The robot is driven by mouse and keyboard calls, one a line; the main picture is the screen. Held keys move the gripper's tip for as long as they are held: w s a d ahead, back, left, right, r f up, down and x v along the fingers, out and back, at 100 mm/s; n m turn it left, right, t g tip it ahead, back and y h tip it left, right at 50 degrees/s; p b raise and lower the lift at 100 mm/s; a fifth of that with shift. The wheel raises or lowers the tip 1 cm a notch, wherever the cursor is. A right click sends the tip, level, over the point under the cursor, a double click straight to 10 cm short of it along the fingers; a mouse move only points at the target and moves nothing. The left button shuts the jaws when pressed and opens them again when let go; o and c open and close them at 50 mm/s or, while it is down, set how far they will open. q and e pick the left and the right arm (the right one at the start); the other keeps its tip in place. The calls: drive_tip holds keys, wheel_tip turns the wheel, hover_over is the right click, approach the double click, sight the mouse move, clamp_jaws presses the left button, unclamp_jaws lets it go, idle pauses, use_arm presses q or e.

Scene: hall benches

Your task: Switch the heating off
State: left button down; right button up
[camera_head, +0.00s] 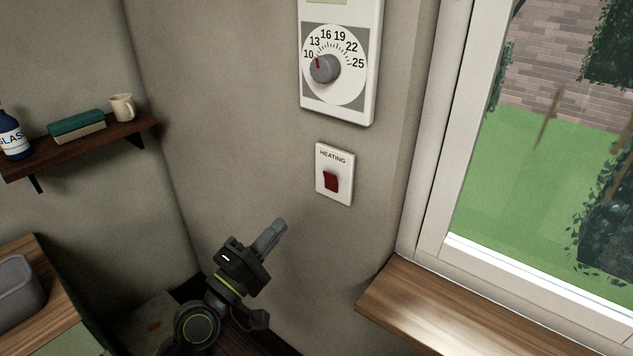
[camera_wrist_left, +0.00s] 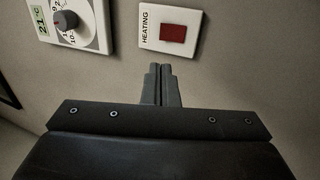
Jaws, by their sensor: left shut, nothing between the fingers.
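The heating switch is a white wall plate (camera_head: 335,174) labelled HEATING with a dark red rocker (camera_head: 331,181). In the left wrist view the plate (camera_wrist_left: 190,44) and its red rocker (camera_wrist_left: 173,33) lie just beyond my fingertips. My left gripper (camera_head: 280,226) is shut and empty, below and to the left of the switch in the head view. It also shows in the left wrist view (camera_wrist_left: 160,68), apart from the rocker. I cannot tell which way the rocker is pressed. My right gripper is in neither view.
A thermostat (camera_head: 311,92) with a grey dial (camera_head: 325,69) hangs above the switch. A window (camera_head: 546,170) and wooden sill (camera_head: 470,317) are on the right. A shelf (camera_head: 79,149) with a bottle, books and a mug is on the left. The wall around the switch is clear.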

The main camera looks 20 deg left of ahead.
use_arm(q)
drive_tip(key=p, duration=0.4)
approach(326, 173)
drive_tip(key=x, duration=0.5)
drive_tip(key=shift+w+r, duration=0.15)
drive_tip(key=shift+x, duration=0.75)
drive_tip(key=shift+w+d+r, duration=0.15)
drive_tip(key=shift+w, duration=0.05)
